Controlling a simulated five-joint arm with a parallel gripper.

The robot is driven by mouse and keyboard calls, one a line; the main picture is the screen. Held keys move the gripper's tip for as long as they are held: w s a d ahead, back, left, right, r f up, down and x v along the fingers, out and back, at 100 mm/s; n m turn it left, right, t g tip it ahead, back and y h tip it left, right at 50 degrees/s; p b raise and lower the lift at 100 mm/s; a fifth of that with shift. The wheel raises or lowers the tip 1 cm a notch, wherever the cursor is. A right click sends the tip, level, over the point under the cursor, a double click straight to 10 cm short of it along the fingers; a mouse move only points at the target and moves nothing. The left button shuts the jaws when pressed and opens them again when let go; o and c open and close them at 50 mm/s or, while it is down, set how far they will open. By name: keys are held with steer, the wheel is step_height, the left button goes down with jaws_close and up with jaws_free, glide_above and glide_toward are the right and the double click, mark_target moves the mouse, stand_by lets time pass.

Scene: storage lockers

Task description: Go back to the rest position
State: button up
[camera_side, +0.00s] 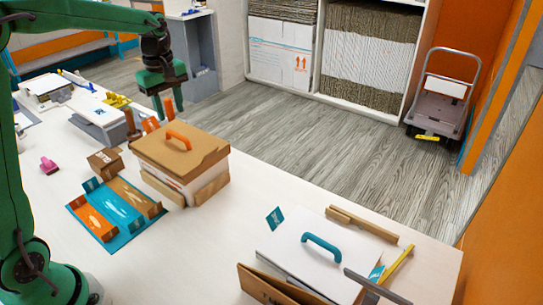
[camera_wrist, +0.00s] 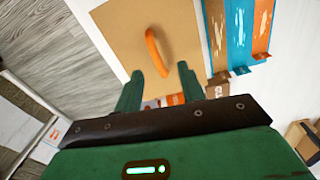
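My green gripper (camera_side: 169,106) hangs fingers-down above the work table, near the cardboard box with the brown lid (camera_side: 205,150). Its two fingers are apart with nothing between them, and it touches nothing that I can see. In the wrist view, the open gripper (camera_wrist: 158,88) shows its fingers below the lid's orange handle (camera_wrist: 156,52). The brown lid (camera_wrist: 120,35) lies flat on the box, and the orange handle also shows in the side view (camera_side: 178,141). No rest position is marked in either view.
A blue, orange and brown organizer (camera_side: 117,213) lies left of the box, with a small cardboard box (camera_side: 105,163) behind it. A white box with a teal handle (camera_side: 322,247) stands at front right. A trolley (camera_side: 440,105) stands on the floor beyond the table.

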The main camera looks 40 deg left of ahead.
steer(key=s+d+r+m+t, duration=0.1)
steer(key=s+d+m+t, duration=0.1)
steer(key=s+d+m, duration=0.4)
steer(key=s+d+r+m+t, duration=0.1)
steer(key=s+d+m+t, duration=0.2)
steer(key=s+d+m, duration=0.3)
steer(key=s+m, duration=0.4)
steer(key=s, duration=0.5)
